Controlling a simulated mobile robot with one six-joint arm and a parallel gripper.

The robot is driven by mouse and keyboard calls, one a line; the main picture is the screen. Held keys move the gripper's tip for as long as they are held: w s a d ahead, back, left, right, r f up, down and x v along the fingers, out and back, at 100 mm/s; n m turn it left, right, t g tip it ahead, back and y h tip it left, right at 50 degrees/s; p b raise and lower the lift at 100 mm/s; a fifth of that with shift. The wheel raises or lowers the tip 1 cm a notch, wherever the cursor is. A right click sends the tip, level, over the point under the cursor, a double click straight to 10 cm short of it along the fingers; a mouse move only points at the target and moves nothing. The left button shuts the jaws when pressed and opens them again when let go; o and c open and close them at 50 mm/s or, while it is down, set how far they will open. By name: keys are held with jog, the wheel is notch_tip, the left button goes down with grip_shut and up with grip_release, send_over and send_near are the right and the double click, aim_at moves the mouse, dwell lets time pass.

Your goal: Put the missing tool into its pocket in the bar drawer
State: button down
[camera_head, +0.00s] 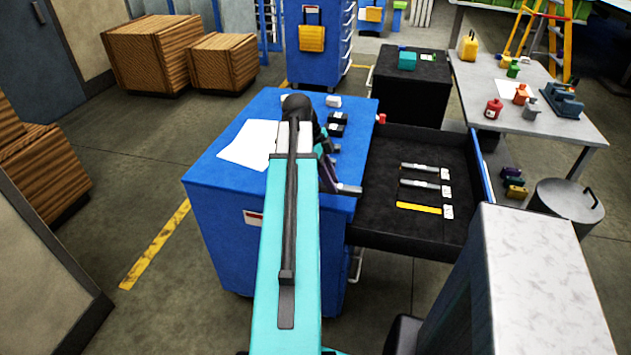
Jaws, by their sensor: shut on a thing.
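The open bar drawer (385,232) sticks out from the right side of the blue cabinet (222,218). In its dark liner lie two silver bar tools (419,167) (419,185), one behind the other, with white labels at their right ends. In front of them is a yellow strip-shaped pocket (418,208) with a label and no tool in it. My gripper (331,181) is over the cabinet's right front edge, left of the drawer. It is shut on a silver tool (348,189), whose end points right toward the drawer. My arm hides part of the gripper and tool.
A white sheet (248,144) and small dark and white items (336,118) lie on the cabinet top. A black block (412,90) with a teal box stands behind the drawer. A grey table (550,110) and a round bin (567,205) are at right. The drawer's left part is clear.

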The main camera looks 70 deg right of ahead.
jog(key=w+a+r+n+t+h, duration=0.15)
jog(key=w+a+n, duration=0.45)
jog(key=w, duration=0.7)
jog(key=w+a+r+n+t+h, duration=0.15)
jog(key=w+a+n, duration=0.45)
jog(key=w, duration=0.6)
jog(key=w+a+r+n+t+h, duration=0.15)
jog(key=w+a+n, duration=0.45)
jog(key=w, duration=0.7)
jog(key=w+a+r+n+t+y, duration=0.1)
jog(key=w+a+n, duration=0.4)
jog(key=a, duration=0.8)
jog(key=w+a+r+n+t+y, duration=0.2)
jog(key=w+a+n, duration=0.4)
jog(key=a, duration=0.7)
jog(key=w+a+r+n+t+y, duration=0.1)
jog(key=w+a+n, duration=0.4)
jog(key=a, duration=0.8)
jog(key=shift+w+a+r+n+y, duration=0.4)
jog(key=shift+w+r+y, duration=0.1)
jog(key=shift+w, duration=0.3)
jog(key=shift+t, duration=0.25)
